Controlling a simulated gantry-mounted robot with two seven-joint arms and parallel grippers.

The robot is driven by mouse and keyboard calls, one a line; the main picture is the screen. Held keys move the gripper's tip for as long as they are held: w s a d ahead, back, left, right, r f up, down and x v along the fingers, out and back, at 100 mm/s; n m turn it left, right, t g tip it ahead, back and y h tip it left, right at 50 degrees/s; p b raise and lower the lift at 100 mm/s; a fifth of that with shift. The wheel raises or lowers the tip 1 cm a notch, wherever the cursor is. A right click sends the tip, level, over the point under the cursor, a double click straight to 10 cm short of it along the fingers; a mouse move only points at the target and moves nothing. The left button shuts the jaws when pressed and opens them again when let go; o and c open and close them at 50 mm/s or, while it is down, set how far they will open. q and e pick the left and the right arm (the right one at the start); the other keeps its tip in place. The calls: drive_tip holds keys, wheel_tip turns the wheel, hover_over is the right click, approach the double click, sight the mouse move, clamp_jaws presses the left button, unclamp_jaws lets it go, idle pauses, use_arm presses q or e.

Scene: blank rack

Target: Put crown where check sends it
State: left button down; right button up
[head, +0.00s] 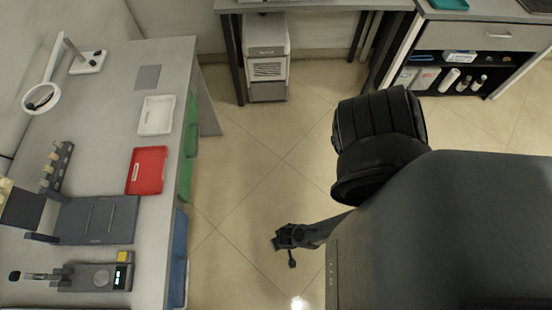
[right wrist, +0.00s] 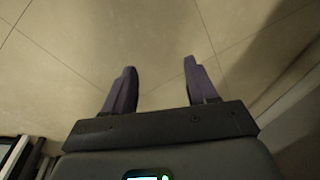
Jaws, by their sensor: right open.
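My right gripper (right wrist: 160,75) is open and empty above bare floor in the right wrist view. My left gripper is not in view. In the head view, a dark rack (head: 62,165) with small cream pieces (head: 48,170) stands at the left of the bench. I cannot tell whether one is the crown. A grey device (head: 92,278) with a small lit display (head: 119,277) and a yellow block (head: 125,257) sits at the near end; its reading is too small to tell. A red tray (head: 147,170) and a white tray (head: 157,115) lie along the bench's right side.
The bench (head: 110,130) also holds a dark grey ribbed plate (head: 98,220), a grey mat (head: 148,78) and a magnifier lamp (head: 88,62). Green (head: 188,150) and blue (head: 179,258) bins hang on its side. Tiled floor (head: 245,170) is open to its right.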

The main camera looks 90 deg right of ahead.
drive_tip(key=shift+g, duration=0.8)
drive_tip(key=s+a+f+b, duration=0.1)
drive_tip(key=s+f+b, duration=0.1)
drive_tip(key=f+b, duration=0.7)
drive_tip(key=s+a+f+b, duration=0.2)
drive_tip(key=f+b, duration=0.8)
drive_tip(key=f, duration=0.5)
drive_tip(key=s+a+f+b, duration=0.1)
drive_tip(key=s+f+b, duration=0.1)
drive_tip(key=f+b, duration=0.7)
wheel_tip(320, 180, down, 3)
drive_tip(key=shift+a+f+b, duration=0.15)
drive_tip(key=shift+b, duration=0.15)
drive_tip(key=f+b, duration=0.5)
drive_tip(key=shift+s+f, duration=0.1)
drive_tip(key=shift+s, duration=0.25)
drive_tip(key=shift+c, duration=0.4)
clamp_jaws()
drive_tip(key=shift+r, duration=0.2)
